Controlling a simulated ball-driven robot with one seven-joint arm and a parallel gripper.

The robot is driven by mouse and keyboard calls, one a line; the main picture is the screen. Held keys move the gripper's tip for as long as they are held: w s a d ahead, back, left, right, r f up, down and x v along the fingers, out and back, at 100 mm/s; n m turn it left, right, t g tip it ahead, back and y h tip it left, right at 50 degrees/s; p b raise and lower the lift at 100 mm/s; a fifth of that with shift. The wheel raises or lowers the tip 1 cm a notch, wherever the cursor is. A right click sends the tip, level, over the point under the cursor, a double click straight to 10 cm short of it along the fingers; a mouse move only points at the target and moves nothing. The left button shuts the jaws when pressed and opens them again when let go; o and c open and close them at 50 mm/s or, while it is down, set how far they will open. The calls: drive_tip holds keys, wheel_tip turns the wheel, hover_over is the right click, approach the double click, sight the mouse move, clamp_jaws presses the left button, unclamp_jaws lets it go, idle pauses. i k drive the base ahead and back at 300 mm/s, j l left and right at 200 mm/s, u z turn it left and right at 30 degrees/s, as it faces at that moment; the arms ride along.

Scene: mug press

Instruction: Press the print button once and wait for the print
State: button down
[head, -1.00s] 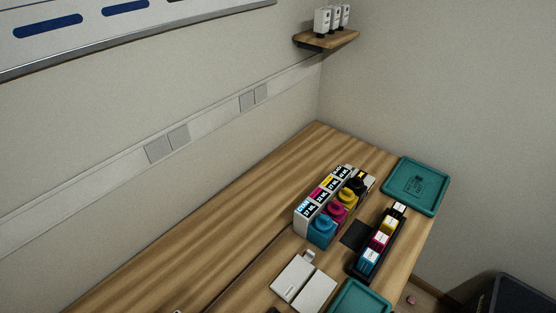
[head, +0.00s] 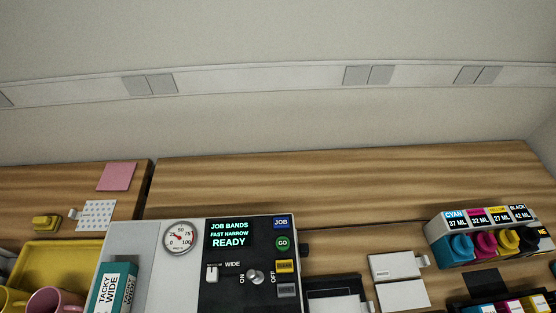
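The press's control panel (head: 240,290) is at the lower middle of the head view. Its display (head: 229,235) reads "JOB BANDS FAST NARROW READY" in green. A round green button marked GO (head: 283,243) is at the panel's right side, below a blue JOB button (head: 281,222). A yellow button (head: 284,266) and a grey button (head: 287,289) sit below GO. A lever switch (head: 255,276) stands between ON and OFF labels. A dial gauge (head: 181,237) is on the left. My gripper is not in view.
A teal "TACKY WIDE" box (head: 110,288) stands at the press's left. A yellow tray (head: 65,254) and a pink mug (head: 50,300) are farther left. White cards (head: 397,266) and an ink rack (head: 445,238) are at right. The back of the table (head: 340,185) is clear.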

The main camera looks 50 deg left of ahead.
sight(283, 243)
drive_tip(key=k+u, duration=0.25)
drive_tip(key=u, duration=0.15)
drive_tip(key=k+u, duration=0.5)
drive_tip(key=u, duration=0.25)
drive_tip(key=j, duration=0.05)
